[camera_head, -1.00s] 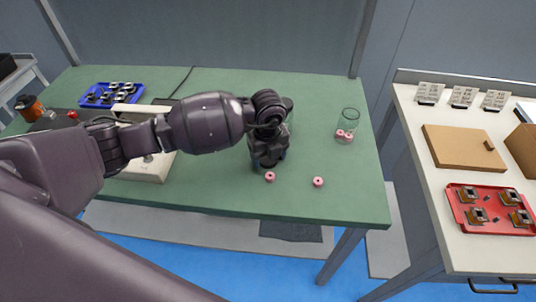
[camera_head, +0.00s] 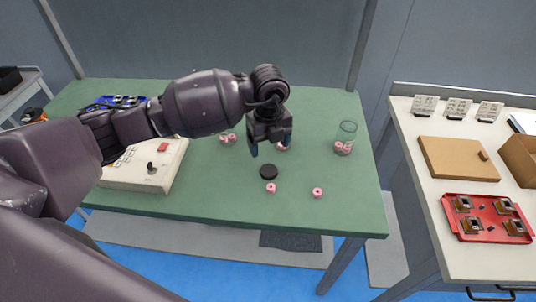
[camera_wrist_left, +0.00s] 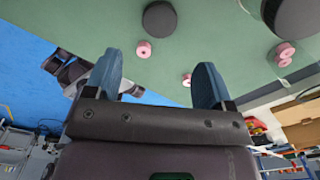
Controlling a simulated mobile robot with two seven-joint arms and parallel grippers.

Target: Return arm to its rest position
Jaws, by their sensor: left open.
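My left gripper (camera_head: 270,149) is open and hangs fingers down over the green table (camera_head: 220,190), beside a black disc (camera_head: 269,171). In the left wrist view, nothing is between its two blue-grey fingers (camera_wrist_left: 158,80); the black disc (camera_wrist_left: 160,18) lies beyond them. My left arm reaches in from the left across the table. Pink ring-shaped pieces lie on the table, one near the disc (camera_head: 271,187) and one to its right (camera_head: 317,193). Another pink piece (camera_head: 281,147) shows just beside the gripper. My right gripper is not in view.
A glass jar (camera_head: 346,132) with pink pieces stands at the table's right. A cream control box (camera_head: 147,168) and a blue tray (camera_head: 108,101), partly behind my arm, are on the left. A side table holds a red tray (camera_head: 485,237) and a cardboard box (camera_head: 458,159). The table's front right is mostly clear.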

